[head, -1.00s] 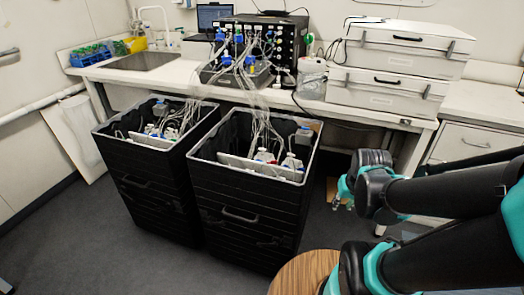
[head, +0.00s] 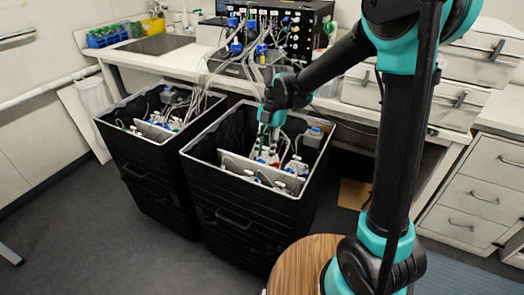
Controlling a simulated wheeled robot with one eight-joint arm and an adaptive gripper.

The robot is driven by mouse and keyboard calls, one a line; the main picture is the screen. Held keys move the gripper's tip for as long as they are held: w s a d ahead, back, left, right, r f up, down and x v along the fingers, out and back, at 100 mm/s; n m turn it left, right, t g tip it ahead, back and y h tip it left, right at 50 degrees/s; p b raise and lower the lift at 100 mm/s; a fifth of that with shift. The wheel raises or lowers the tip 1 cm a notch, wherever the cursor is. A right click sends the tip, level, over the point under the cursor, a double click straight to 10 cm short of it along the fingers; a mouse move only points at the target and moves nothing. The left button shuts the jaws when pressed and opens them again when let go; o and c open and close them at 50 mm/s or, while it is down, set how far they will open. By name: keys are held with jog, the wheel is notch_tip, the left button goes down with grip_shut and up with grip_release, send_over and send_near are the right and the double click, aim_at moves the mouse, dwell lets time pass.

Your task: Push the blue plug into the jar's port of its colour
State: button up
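My gripper (head: 265,143) points down over the right black crate (head: 222,187), its fingers near the tubes and jars inside. It is small and partly merged with the tubing, so I cannot tell whether it is open or shut or holds anything. Jars with blue and red tops stand in the crate; one clear jar (head: 297,166) shows to the right of my gripper. I cannot make out the blue plug or the jar's ports at this size.
A left black crate (head: 150,170) holds more jars and tubes. Tubes run up to a black instrument (head: 295,32) on the bench. White cases (head: 480,60) stand at the right, partly behind my arm. A round wooden top (head: 296,268) is near my base.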

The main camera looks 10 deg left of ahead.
jog(key=shift+n, duration=0.6)
jog(key=x, duration=0.6)
jog(key=a+x, duration=0.1)
jog(key=x, duration=0.3)
jog(key=shift+s, duration=0.1)
jog(key=shift+c, duration=0.2)
grip_shut()
jog(key=shift+r, duration=0.2)
jog(key=shift+r, duration=0.8)
jog(key=shift+r, duration=0.1)
